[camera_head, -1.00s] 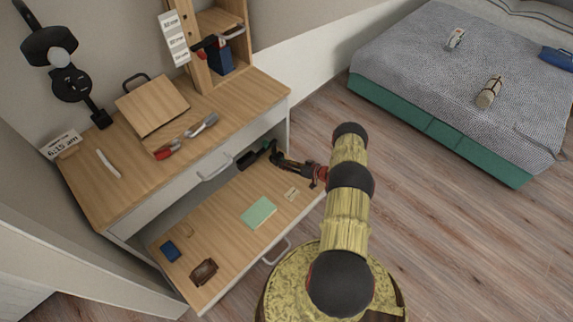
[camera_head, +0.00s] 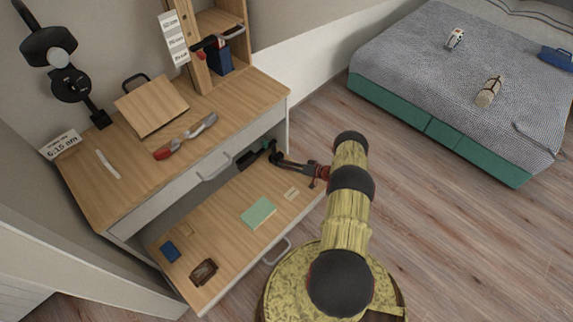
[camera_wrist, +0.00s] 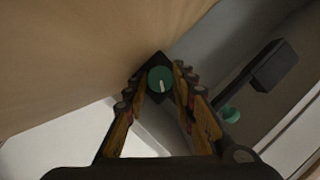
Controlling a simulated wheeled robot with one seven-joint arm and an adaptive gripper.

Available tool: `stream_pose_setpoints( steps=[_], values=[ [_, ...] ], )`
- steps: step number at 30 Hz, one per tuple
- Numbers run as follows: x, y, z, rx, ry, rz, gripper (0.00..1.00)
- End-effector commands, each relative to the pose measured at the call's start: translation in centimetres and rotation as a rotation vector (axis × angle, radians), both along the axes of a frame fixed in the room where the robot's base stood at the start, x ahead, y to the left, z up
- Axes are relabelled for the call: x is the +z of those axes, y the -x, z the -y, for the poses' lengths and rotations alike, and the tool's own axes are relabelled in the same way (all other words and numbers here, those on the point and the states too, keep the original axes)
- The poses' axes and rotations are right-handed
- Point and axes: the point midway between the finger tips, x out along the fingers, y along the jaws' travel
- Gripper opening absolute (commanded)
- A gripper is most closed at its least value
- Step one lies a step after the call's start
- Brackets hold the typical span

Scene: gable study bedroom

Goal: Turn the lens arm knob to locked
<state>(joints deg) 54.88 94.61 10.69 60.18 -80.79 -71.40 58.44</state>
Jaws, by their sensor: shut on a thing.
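A round green knob (camera_wrist: 160,79) with a pale pointer line sits on a dark square mount in the wrist view. My gripper (camera_wrist: 162,84) has its two fingers on either side of the knob and is shut on it. The pale line points roughly down in that view. No locked mark is readable. In the head view my gripper (camera_head: 273,157) reaches the far right end of the open drawer, at a dark, partly green item (camera_head: 250,157). The knob itself is too small to make out there.
In the wrist view a dark arm (camera_wrist: 272,66) with a green round part (camera_wrist: 231,114) lies right of my fingers. Floor at right is clear.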

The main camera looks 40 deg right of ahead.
Motion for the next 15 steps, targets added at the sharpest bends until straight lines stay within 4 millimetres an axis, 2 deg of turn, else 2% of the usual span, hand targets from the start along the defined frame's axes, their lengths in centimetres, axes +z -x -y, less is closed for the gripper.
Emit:
stream_pose_setpoints(
  steps=[10, 15],
  values=[
    [0.00, -0.01, 0.04, -0.001, 0.001, 0.001, 0.44],
    [-0.02, 0.01, 0.03, -0.001, 0.000, -0.001, 0.44]
  ],
)
